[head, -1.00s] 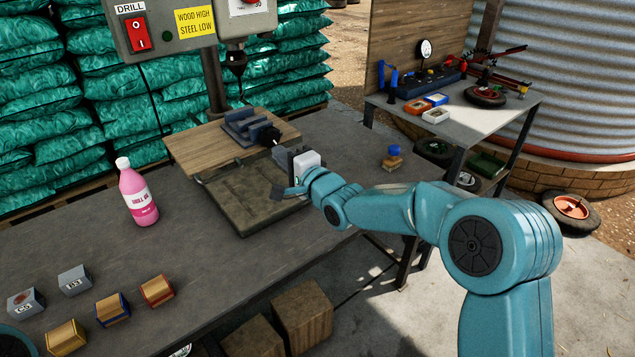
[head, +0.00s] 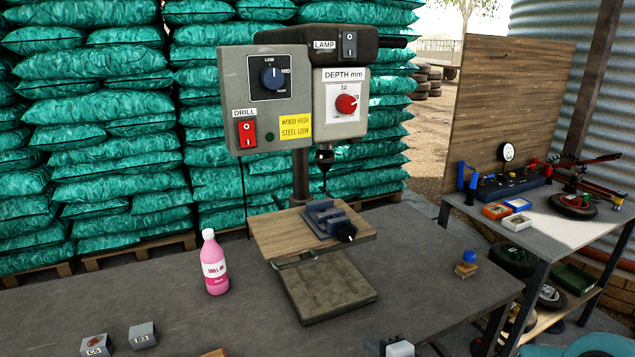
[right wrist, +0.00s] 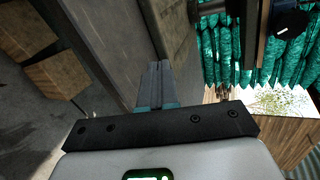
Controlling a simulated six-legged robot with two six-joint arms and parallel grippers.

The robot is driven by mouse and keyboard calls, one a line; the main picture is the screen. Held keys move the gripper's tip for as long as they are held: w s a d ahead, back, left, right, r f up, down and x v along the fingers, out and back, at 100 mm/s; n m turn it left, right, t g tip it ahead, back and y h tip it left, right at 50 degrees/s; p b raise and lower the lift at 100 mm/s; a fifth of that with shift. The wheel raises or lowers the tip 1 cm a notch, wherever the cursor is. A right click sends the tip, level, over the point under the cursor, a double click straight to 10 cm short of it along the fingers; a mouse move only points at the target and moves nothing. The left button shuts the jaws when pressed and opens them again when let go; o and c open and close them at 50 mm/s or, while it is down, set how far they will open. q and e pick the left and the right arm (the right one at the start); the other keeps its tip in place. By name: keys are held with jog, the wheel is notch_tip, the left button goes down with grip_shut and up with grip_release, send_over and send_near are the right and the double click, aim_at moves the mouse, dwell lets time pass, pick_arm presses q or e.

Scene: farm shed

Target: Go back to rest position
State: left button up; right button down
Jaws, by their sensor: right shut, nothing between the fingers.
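My right gripper (head: 383,343) shows only in part at the bottom edge of the head view, in front of the bench edge, with its fingers largely cut off. In the right wrist view the two grey fingers (right wrist: 157,82) lie together, shut and empty, and point along the side of the bench. A piece of my teal right arm shows at the bottom right of the head view. My left gripper is in neither view.
The drill press (head: 300,95) stands over a wooden table with a vise (head: 325,218). A pink bottle (head: 214,262) and grey blocks (head: 142,335) are on the bench (head: 220,318). A blue-topped stamp-like item (head: 467,264) sits near its right end. A side table (head: 560,232) stands right.

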jog(key=s+a+f+n+g+p, duration=0.2)
jog(key=s+f+g, duration=0.3)
jog(key=s+f, duration=0.6)
pick_arm(q)
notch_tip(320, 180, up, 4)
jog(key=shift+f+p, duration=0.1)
jog(key=shift+p, duration=0.2)
pick_arm(e)
jog(key=s+f+n+g, duration=0.3)
jog(key=s+f+n, duration=0.1)
jog(key=s, duration=0.5)
jog(key=s+a+f+n+g+h, duration=0.1)
jog(key=s+f+n+g, duration=0.2)
jog(key=s+n, duration=0.4)
jog(key=shift+s+a+f+g, duration=0.25)
jog(key=shift+s+f+g, duration=0.25)
jog(key=shift+s, duration=0.75)
jog(key=shift+r, duration=0.1)
